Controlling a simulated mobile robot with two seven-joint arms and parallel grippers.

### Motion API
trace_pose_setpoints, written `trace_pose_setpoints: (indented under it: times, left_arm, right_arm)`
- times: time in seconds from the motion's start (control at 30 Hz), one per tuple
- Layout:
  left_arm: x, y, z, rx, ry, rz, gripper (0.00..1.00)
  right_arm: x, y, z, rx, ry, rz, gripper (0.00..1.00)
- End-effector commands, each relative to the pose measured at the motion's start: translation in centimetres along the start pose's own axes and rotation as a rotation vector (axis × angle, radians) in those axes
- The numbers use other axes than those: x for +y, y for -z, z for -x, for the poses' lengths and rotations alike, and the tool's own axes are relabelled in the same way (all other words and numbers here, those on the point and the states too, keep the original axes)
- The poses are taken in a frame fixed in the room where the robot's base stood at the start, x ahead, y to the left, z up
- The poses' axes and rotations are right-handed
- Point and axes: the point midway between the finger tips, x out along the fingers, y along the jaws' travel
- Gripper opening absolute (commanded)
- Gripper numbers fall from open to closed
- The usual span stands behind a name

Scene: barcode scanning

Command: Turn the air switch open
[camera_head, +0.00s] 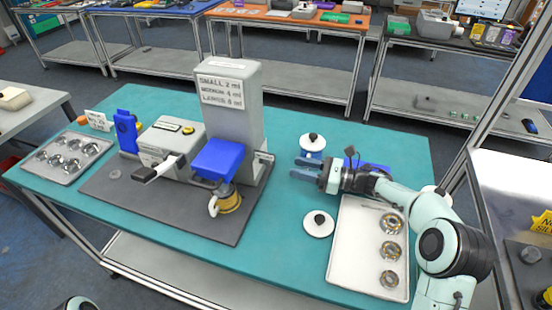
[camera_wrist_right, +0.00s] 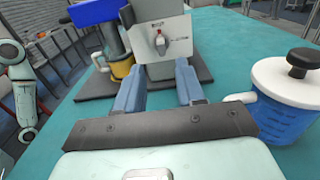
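The air switch (camera_wrist_right: 160,40), a small metal valve with a red tip, sits on the side plate of the grey dispensing machine (camera_wrist_right: 180,28). In the head view the machine (camera_head: 233,110) stands on a dark base plate, and the switch is too small to make out clearly on its right side. My right gripper (camera_head: 297,168) is to the right of the machine, pointing at that side. In the right wrist view my right gripper (camera_wrist_right: 160,78) has its two blue fingers apart with nothing between them, and the switch lies ahead, not touched. My left gripper is not visible.
A blue container with white lid and black knob (camera_wrist_right: 286,95) stands close right of my right gripper. A white lid (camera_head: 318,224) lies on the teal table. A white tray (camera_head: 345,262) holds round parts. A blue block (camera_head: 218,160) and yellow-banded cup (camera_head: 229,200) are at the machine's front.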

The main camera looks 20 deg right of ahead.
Motion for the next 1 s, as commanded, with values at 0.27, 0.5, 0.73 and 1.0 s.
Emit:
trace_pose_setpoints:
  times: [0.27, 0.5, 0.73, 1.0]
  left_arm:
    - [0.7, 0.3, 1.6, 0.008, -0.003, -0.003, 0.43]
    - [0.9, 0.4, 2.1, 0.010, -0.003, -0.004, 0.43]
    - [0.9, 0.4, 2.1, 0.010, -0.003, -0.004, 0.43]
    - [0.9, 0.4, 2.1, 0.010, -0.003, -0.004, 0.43]
  right_arm:
    - [0.0, -0.2, -5.5, -0.001, -0.002, -0.001, 0.38]
    - [0.0, -0.1, -7.5, 0.000, 0.000, 0.000, 0.38]
    - [0.0, 0.0, -7.7, 0.000, 0.001, 0.000, 0.38]
    - [0.0, 0.0, -7.6, 0.000, 0.001, 0.000, 0.00]
